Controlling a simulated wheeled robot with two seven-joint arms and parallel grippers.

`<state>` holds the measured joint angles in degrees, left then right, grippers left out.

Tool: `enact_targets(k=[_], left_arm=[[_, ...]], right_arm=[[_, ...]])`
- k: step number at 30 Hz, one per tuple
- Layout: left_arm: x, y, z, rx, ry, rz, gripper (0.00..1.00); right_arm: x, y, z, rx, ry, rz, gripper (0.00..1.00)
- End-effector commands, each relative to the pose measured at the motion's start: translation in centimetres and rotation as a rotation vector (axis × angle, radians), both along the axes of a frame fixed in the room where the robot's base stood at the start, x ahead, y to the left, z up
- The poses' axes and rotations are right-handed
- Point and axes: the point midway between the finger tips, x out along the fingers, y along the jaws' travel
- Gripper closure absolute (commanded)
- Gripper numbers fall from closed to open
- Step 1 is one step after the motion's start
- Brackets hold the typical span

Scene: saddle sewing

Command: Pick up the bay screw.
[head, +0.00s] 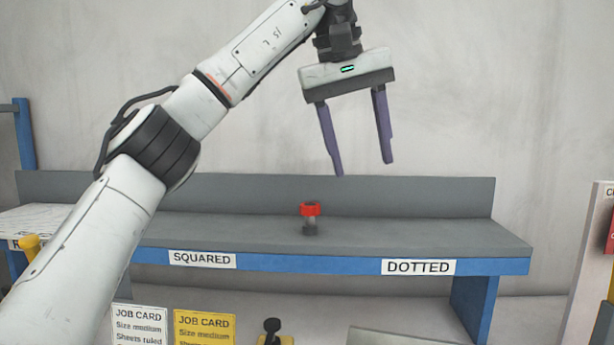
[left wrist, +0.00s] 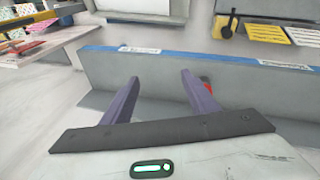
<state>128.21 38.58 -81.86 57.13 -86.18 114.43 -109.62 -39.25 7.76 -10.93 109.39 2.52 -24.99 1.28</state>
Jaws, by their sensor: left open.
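The bay screw (head: 310,209), with a red knob on a dark grey stem, stands upright on the grey shelf (head: 420,232), between the SQUARED and DOTTED labels. My left gripper (head: 363,167) is open and empty, fingers pointing down, above and to the right of the screw in the head view. It touches nothing that I can see. In the left wrist view the open fingers (left wrist: 160,76) show, and a bit of red (left wrist: 207,83), likely the screw's knob, peeks out from behind the right finger; the rest is hidden. My right gripper is not in view.
The shelf has a raised grey back panel (head: 400,197) and a blue front edge with the SQUARED label (head: 202,260) and DOTTED label (head: 418,267). Below are a white job card (head: 140,322), a yellow job card (head: 204,326) and a black knob (head: 272,326). The shelf around the screw is clear.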

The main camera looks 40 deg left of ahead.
Motion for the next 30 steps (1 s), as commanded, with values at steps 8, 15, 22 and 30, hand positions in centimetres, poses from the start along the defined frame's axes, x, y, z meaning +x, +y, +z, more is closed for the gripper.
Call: enact_targets(k=[8, 15, 22, 30], left_arm=[[0.2, 9.4, -3.8, 0.304, 0.085, 0.147, 0.46], [0.7, 10.6, -6.4, 0.321, 0.094, 0.155, 0.46], [1.4, 11.6, -8.8, 0.319, 0.093, 0.154, 0.46], [2.4, 13.0, -12.2, 0.319, 0.093, 0.155, 0.46]], right_arm=[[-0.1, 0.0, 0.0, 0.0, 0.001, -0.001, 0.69], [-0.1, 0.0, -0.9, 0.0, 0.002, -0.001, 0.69], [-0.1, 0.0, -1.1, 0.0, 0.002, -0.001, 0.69], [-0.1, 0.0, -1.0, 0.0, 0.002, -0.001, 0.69]])
